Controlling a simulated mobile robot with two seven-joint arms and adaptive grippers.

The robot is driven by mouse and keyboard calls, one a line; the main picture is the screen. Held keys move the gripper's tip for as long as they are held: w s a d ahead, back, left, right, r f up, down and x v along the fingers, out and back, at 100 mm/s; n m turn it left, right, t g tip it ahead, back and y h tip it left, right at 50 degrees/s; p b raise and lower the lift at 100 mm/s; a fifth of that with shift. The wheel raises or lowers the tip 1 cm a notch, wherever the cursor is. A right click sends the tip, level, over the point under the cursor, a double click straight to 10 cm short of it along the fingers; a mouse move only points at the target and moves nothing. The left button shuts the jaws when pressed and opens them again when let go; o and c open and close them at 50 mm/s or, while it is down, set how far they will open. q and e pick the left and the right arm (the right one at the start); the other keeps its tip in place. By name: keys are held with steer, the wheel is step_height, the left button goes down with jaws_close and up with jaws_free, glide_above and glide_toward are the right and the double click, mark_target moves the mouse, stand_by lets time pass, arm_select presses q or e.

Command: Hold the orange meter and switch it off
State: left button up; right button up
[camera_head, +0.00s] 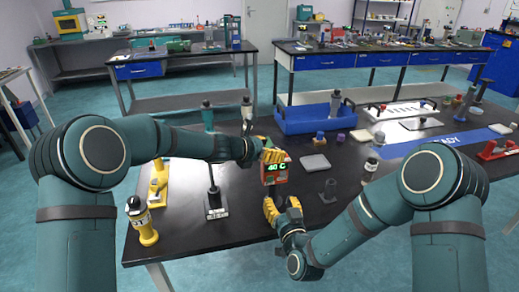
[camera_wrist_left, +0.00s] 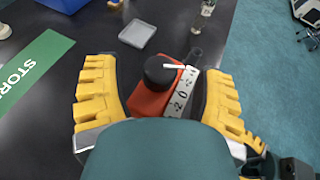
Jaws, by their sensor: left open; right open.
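The orange meter (camera_head: 275,172) stands near the front edge of the black table, with a lit green display reading about 40 C. In the left wrist view the meter (camera_wrist_left: 150,98) shows a round black knob (camera_wrist_left: 163,70) with a white pointer, beside a white scale strip (camera_wrist_left: 184,92). My left gripper (camera_head: 271,153) is open just above and behind the meter; in its wrist view the yellow fingers (camera_wrist_left: 160,75) stand either side of it with gaps. My right gripper (camera_head: 283,207) is open and empty in front of and below the meter.
A grey pad (camera_head: 314,162) and a dark grey stand (camera_head: 328,190) are right of the meter. A black-topped post on a white-labelled base (camera_head: 215,208) and yellow bottle-like objects (camera_head: 143,222) stand left. A blue tray (camera_head: 310,120) is behind. Table between pad and front edge is partly clear.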

arm_select(q)
steer(key=shift+x, duration=0.85)
jaws_close()
arm_select(e)
jaws_close()
stand_by(0.7)
